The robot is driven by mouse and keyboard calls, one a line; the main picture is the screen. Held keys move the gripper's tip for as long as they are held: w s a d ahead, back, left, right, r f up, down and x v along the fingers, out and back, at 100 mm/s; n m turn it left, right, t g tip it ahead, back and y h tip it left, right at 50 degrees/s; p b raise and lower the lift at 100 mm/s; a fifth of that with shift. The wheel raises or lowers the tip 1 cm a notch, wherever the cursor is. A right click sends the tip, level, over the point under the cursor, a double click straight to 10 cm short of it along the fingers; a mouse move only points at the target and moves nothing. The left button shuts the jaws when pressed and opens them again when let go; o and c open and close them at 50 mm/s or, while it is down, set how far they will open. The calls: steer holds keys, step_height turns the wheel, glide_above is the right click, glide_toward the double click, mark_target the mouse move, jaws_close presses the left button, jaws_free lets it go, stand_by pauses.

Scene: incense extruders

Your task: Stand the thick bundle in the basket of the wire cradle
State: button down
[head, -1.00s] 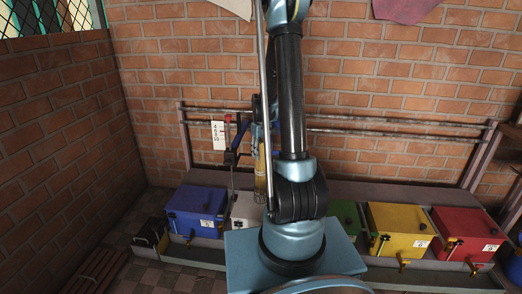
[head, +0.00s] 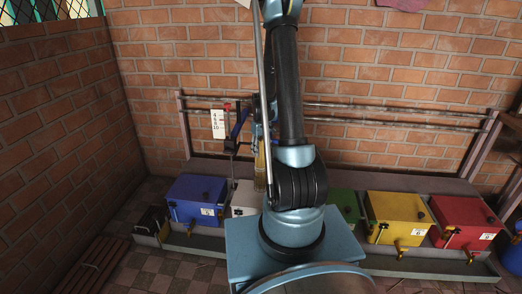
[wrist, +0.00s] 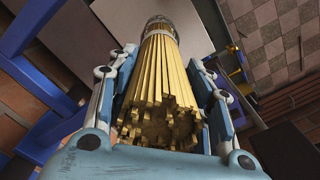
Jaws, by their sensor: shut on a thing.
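The thick bundle (wrist: 160,75) of pale yellow sticks runs away from the wrist camera, its near end of cut tips closest. My gripper (wrist: 163,62) is shut on it, with a finger along each side. A grey wire ring of the basket (wrist: 158,22) shows around the bundle's far end. How deep the bundle sits in it is hidden. In the head view the bundle (head: 261,158) looks close to upright, with the wire basket around its lower part (head: 260,182). My arm partly covers it on the right.
A blue box (head: 190,190) and a white box (head: 243,192) stand at left of my arm. Green (head: 344,203), yellow (head: 396,210) and red (head: 462,217) boxes stand at right. A white number card (head: 218,124) and horizontal rails (head: 400,112) are behind. Tiled floor lies in front.

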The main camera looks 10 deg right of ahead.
steer(key=c, duration=0.7)
jaws_free()
steer(key=shift+r, duration=0.1)
step_height(320, 180, up, 12)
steer(key=shift+f, duration=0.15)
